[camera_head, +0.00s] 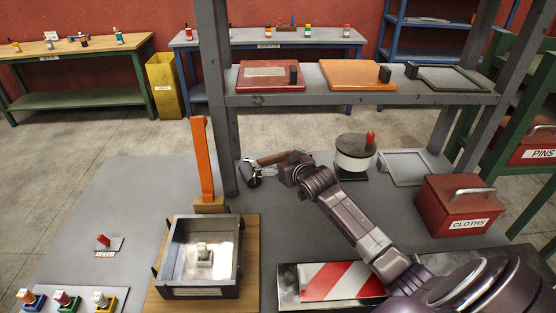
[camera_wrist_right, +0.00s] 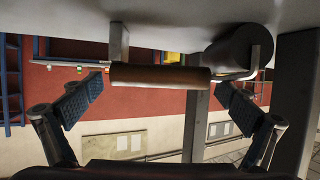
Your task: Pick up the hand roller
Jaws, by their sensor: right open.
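The hand roller (camera_head: 272,159) lies on the grey worktop beside the left shelf post. Its brown handle points right and its dark roller is at the left end. My right gripper (camera_head: 289,172) is at the handle, partly covering it from the head camera. In the right wrist view the hand roller's brown handle (camera_wrist_right: 160,77) spans the gap between the two open fingers of my right gripper (camera_wrist_right: 160,88), and the dark roller is at upper right. I cannot tell whether a finger touches the handle. My left gripper is not in view.
A pot with a red knob (camera_head: 355,152), a grey frame (camera_head: 405,167) and a red CLOTHS box (camera_head: 455,207) stand right of the gripper. A shelf (camera_head: 310,98) with plates passes behind. A metal tray (camera_head: 170,240) and orange upright bar (camera_head: 202,160) are left.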

